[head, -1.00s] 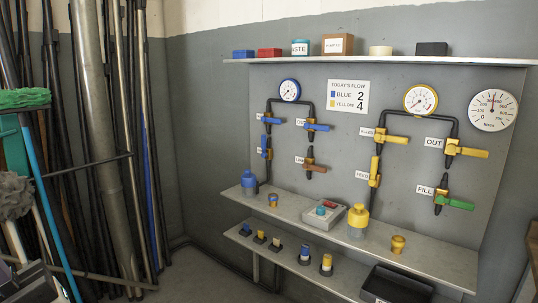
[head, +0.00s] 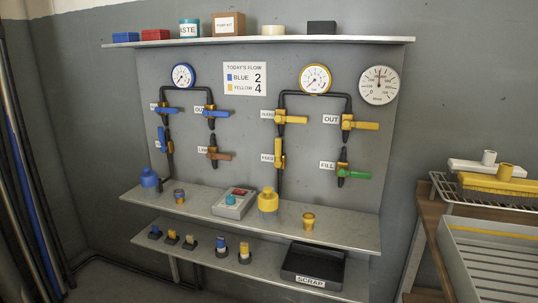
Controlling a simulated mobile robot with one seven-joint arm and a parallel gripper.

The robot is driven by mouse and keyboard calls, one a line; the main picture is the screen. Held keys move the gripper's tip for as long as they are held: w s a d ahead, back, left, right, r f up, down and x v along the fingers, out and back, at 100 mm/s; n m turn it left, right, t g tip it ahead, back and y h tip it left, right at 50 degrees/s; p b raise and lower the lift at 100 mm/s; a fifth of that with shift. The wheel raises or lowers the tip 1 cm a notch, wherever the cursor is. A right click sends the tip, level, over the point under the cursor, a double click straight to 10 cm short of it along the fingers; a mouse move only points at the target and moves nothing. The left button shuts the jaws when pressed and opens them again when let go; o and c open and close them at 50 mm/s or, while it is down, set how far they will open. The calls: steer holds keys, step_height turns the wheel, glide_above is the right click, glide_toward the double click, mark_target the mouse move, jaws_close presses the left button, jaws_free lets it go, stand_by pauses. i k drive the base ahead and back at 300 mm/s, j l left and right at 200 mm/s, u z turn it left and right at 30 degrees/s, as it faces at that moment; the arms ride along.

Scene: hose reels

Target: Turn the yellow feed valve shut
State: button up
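The yellow feed valve (head: 279,153) is on the black pipe below the yellow-rimmed gauge (head: 314,79), beside a label (head: 267,158) reading FEED. Its yellow handle stands upright, in line with the pipe. Above it, another yellow valve (head: 291,119) has its handle pointing right, across the pipe. The yellow OUT valve (head: 360,125) also has its handle pointing right. The needle of the yellow gauge is too small to read surely. My gripper is not in view, and nothing touches the feed valve.
A shelf (head: 352,224) below the valves holds a yellow-topped bottle (head: 268,200), a yellow cup (head: 308,221) and a button box (head: 235,203). A lower shelf holds a black SCRAP tray (head: 313,267). A wooden bench (head: 431,220) with trays stands at right.

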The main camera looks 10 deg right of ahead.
mark_target(278, 140)
steer(key=i+z, duration=0.4)
steer(key=i, duration=0.45)
